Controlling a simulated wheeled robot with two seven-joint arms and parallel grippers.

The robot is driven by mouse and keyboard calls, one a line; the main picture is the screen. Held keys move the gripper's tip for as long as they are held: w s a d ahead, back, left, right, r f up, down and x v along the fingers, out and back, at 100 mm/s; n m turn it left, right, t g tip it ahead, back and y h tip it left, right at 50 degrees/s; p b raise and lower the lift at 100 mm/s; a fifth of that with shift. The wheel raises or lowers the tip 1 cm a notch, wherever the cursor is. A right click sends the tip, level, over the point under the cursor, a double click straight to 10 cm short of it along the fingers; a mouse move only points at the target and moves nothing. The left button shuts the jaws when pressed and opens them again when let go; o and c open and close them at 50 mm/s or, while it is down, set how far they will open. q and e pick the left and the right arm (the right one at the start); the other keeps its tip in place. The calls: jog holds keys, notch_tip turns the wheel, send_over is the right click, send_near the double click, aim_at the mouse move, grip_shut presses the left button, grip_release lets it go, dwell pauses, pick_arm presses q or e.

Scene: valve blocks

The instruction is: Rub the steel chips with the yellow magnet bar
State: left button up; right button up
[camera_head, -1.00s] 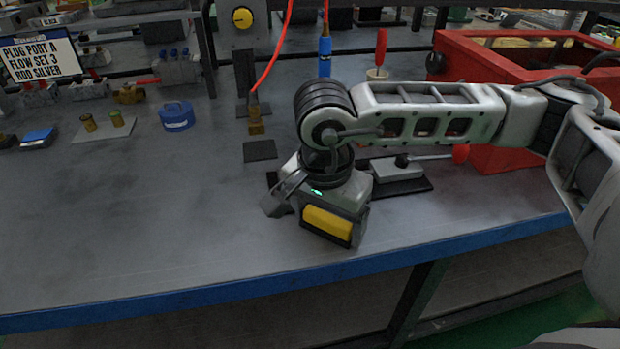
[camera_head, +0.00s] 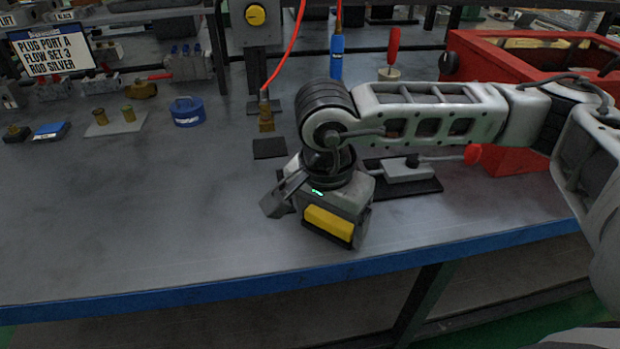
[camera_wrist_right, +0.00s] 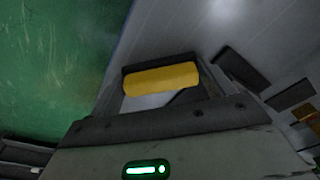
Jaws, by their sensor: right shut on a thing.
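The yellow magnet bar (camera_head: 328,222) is held at the lower end of my right gripper (camera_head: 335,232), low over the grey bench near its blue front edge. The bar also shows between the dark finger parts in the right wrist view (camera_wrist_right: 160,79). My right gripper is shut on it. I cannot tell whether the bar touches the bench top. I cannot make out any steel chips; the gripper hides part of the bench behind it. My left gripper is not in view.
A grey block with a red-knobbed lever (camera_head: 410,170) sits on a dark mat right of the gripper. A red crate (camera_head: 520,160) stands at the right. A blue cap (camera_head: 187,112) and brass fittings lie at the back left. The left front bench is clear.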

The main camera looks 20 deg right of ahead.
jog(key=shift+w+a, duration=0.15)
jog(key=shift+a, duration=0.45)
jog(key=shift+w+a, duration=0.15)
jog(key=shift+a, duration=0.45)
notch_tip(320, 180, up, 4)
jog(key=shift+d+f+p, duration=0.1)
jog(key=shift+f+p, duration=0.15)
jog(key=shift+p, duration=0.3)
jog(key=shift+r+p, duration=0.75)
jog(key=shift+r, duration=0.75)
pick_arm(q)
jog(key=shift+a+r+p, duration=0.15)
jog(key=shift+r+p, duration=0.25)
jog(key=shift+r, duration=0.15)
pick_arm(e)
jog(key=shift+r, duration=0.85)
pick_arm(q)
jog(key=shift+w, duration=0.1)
